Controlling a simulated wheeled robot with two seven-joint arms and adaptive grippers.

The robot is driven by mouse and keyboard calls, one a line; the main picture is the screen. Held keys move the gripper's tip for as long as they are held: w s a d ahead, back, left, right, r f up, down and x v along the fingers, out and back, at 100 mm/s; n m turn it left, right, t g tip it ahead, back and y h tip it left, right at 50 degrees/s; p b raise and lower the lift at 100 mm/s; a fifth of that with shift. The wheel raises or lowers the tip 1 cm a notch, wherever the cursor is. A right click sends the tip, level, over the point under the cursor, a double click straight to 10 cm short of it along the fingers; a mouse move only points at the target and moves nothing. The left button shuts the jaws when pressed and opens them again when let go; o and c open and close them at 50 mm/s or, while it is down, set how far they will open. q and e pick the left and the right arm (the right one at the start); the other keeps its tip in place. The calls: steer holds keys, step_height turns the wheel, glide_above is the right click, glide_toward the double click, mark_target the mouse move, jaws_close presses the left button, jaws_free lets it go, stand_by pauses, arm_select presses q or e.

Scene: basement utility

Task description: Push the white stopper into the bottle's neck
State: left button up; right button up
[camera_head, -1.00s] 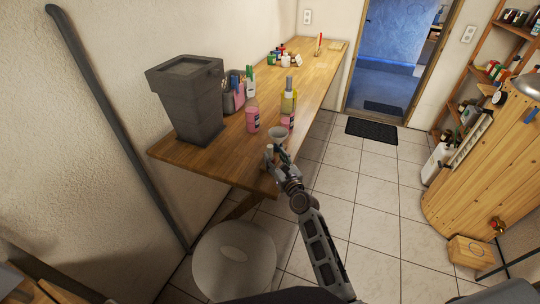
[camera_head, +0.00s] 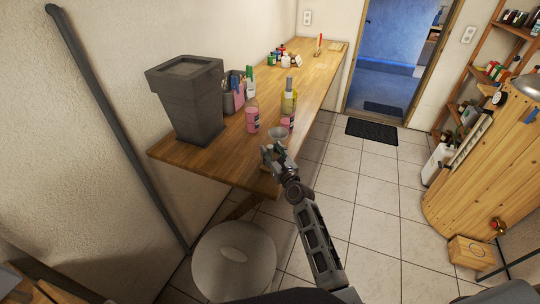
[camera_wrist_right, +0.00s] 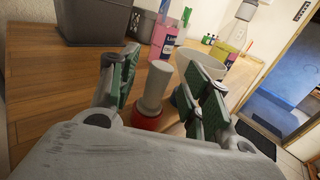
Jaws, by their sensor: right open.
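My right gripper (camera_head: 272,150) is open at the near edge of the bench. In the right wrist view its green-padded fingers (camera_wrist_right: 160,80) stand on either side of the pale piece, apparently without closing on it. A bottle with yellow contents and a narrow neck (camera_head: 289,102) stands farther back. My left gripper is out of view.
A white bowl (camera_head: 278,133) stands just beyond my right gripper. A grey bin (camera_head: 186,105) stands at the bench's left. The bench's near left corner is clear.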

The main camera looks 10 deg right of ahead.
steer(key=shift+w+a+b, duration=0.2)
steer(key=shift+w+b, duration=0.15)
steer(key=shift+w, duration=0.8)
steer(key=c, duration=1)
steer(key=shift+r, duration=0.25)
steer(key=shift+r+p, duration=1.65)
steer(key=shift+p, duration=0.25)
steer(key=shift+s+d+f, duration=0.1)
steer(key=shift+s, duration=0.6)
steer(key=shift+s+d+p, duration=0.1)
steer(key=shift+s+d, duration=0.45)
steer(key=shift+s, duration=2.15)
steer(key=shift+s+d+p, duration=0.15)
steer(key=shift+s+d, duration=0.35)
steer(key=shift+s, duration=2.25)
steer(key=shift+s+d+p, duration=0.1)
steer(key=shift+s+d, duration=0.45)
steer(key=shift+s, duration=2.15)
